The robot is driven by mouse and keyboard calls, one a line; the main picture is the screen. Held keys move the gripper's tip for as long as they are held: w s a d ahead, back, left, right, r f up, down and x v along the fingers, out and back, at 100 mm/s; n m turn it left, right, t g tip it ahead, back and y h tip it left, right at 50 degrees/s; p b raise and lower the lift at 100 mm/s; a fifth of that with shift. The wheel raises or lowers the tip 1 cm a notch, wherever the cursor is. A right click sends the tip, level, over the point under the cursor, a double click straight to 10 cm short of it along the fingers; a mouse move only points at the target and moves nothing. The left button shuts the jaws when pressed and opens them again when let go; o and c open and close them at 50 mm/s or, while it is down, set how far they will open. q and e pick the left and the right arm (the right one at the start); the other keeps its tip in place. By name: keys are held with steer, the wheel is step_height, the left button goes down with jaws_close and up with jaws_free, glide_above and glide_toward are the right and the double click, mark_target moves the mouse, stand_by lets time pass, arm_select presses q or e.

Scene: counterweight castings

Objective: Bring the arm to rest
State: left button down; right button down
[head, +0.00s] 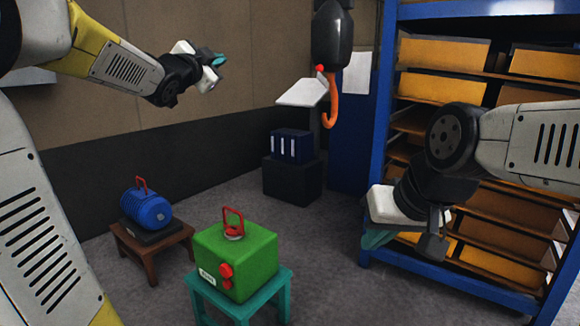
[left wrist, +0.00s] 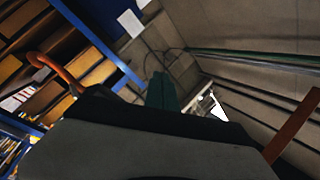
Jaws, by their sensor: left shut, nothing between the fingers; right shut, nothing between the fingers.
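My left gripper (head: 220,60) is shut and empty, raised at the upper left of the head view in front of the wall. In the left wrist view its teal finger (left wrist: 162,92) shows near the centre, with nothing held. My right gripper (head: 402,240) is shut and empty at the lower right, in front of the shelving. A green block casting (head: 238,258) with a red handle stands on a teal stool (head: 276,290). A blue ribbed cylinder (head: 147,209) with a red handle lies on a dark base on a brown stool (head: 152,250). Both grippers are apart from the castings.
An orange hook (head: 332,105) hangs from a dark hoist body (head: 332,35); the hook also shows in the left wrist view (left wrist: 58,70). A blue rack (head: 376,130) with yellow-orange bins fills the right. A dark blue box (head: 291,146) sits on a black block (head: 291,180). Grey floor lies open between.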

arm_select(q)
steer(key=s+d+f+n+g+y, duration=0.1)
steer(key=s+f+n+g, duration=0.5)
steer(key=s+f, duration=0.8)
steer(key=s+d+f+n+g+y, duration=0.1)
steer(key=s+d+f+n+g, duration=0.2)
steer(key=s+f, duration=1.2)
steer(key=s+n+g, duration=0.3)
steer(key=g, duration=0.1)
steer(key=shift+s+f, duration=0.25)
steer(key=shift+s, duration=0.1)
steer(key=shift+d, duration=0.15)
